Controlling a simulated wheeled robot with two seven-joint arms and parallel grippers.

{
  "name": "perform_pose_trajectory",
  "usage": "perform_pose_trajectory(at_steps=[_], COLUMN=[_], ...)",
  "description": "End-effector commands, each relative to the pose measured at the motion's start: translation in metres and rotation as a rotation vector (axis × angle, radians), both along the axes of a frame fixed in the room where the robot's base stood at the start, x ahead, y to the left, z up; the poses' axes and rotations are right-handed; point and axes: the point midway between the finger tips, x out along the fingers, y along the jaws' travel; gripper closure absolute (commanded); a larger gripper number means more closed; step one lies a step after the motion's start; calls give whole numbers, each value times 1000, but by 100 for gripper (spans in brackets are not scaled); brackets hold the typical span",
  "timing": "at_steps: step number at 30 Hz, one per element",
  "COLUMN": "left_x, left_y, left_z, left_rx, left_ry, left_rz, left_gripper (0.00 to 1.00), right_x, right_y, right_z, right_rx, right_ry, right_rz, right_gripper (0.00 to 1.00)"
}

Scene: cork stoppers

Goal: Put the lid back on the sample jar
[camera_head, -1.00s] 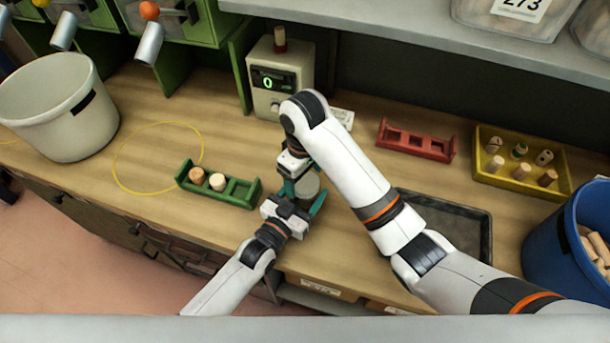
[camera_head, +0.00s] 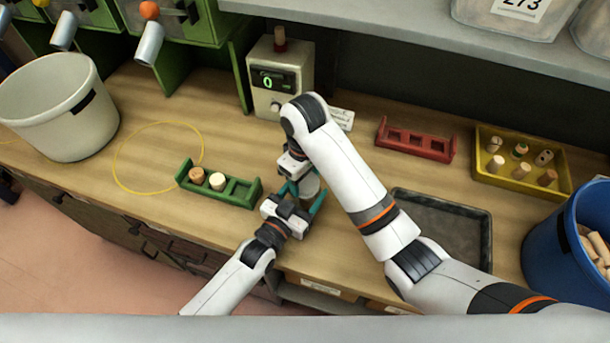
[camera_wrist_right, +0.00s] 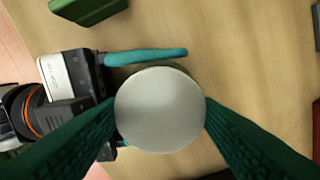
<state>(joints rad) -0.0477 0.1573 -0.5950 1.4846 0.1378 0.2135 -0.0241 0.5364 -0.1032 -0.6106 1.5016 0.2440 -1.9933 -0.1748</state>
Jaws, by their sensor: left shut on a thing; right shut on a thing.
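The lid (camera_wrist_right: 160,108) is a pale grey-white disc between the dark green fingers of my right gripper (camera_wrist_right: 161,112) in the right wrist view. It covers most of the sample jar (camera_wrist_right: 158,67), of which only a thin dark greenish edge shows past the lid. My left gripper (camera_head: 303,197) is shut around the jar from the front; one of its teal fingers lies along the jar's side in the wrist view. In the head view the pale lid (camera_head: 310,186) shows partly behind my right wrist. I cannot tell whether the lid rests on the jar or hovers just above it.
A green rack (camera_head: 240,190) with two corks stands just left of the grippers. A grey tray (camera_head: 481,215) lies to the right. A red rack (camera_head: 416,142), a yellow bin (camera_head: 487,174) and a counter device (camera_head: 300,77) stand behind. A blue bucket (camera_head: 550,232) is far right.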

Motion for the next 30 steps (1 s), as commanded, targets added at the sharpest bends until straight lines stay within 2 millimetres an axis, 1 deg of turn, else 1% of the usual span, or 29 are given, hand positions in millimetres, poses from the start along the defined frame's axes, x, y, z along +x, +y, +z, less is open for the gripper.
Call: perform_pose_trajectory(at_steps=[1, 2, 3, 6, 14, 18, 24, 28, 29, 30], left_x=[0, 0, 0, 0, 0, 0, 0, 0, 0, 0], left_y=[0, 0, 0, 0, 0, 0, 0, 0, 0, 0], left_z=[0, 0, 0, -1, 0, 0, 0, 0, 0, 0], left_rx=[1, 1, 1, 1, 1, 1, 1, 1, 1, 1], left_ry=[1, 1, 1, 1, 1, 1, 1, 1, 1, 1], left_rz=[0, 0, 0, 0, 0, 0, 0, 0, 0, 0], left_gripper=[97, 97, 97, 97, 97, 97, 97, 97, 97, 97], right_x=[0, 0, 0, 0, 0, 2, 5, 3, 2, 2], right_y=[0, 0, 0, 0, 0, 0, 1, -2, -3, 0], right_z=[0, 0, 0, 0, 0, 5, 22, 31, 35, 48], right_rx=[0, 0, 0, 0, 1, 2, 4, -4, -5, 1], right_ry=[0, 0, 0, 0, -1, -8, -22, -8, -6, -8], right_rz=[0, 0, 0, 0, 0, 2, 8, 1, -1, 2], right_gripper=[71, 39, 32, 18, 18, 18, 18, 18, 18, 18])
